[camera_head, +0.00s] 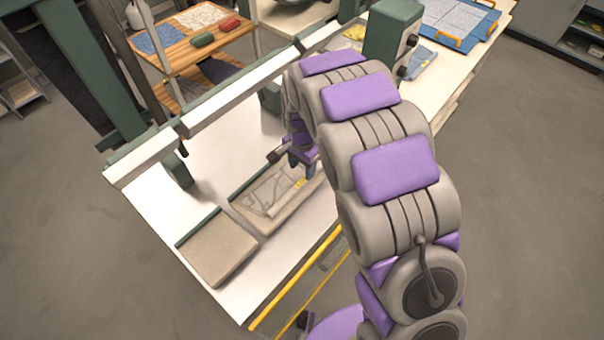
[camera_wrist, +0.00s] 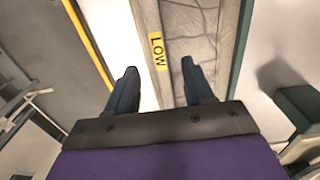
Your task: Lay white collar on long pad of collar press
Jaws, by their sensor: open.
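The long pad (camera_head: 292,208) is a beige padded block with a green back edge on the white worktop. A pale grey, flat patch with thin curved lines (camera_head: 266,193) covers much of its top. I cannot tell whether this is the white collar or a marking; no other white collar is clear. My arm hides part of the press.
A shorter beige pad (camera_head: 222,252) sits to the left on the worktop. A white beam on a green frame (camera_head: 235,95) stands above and behind the pads. A yellow rail (camera_head: 295,282) runs along the front edge. A wooden shelf (camera_head: 190,50) with cloths is behind.

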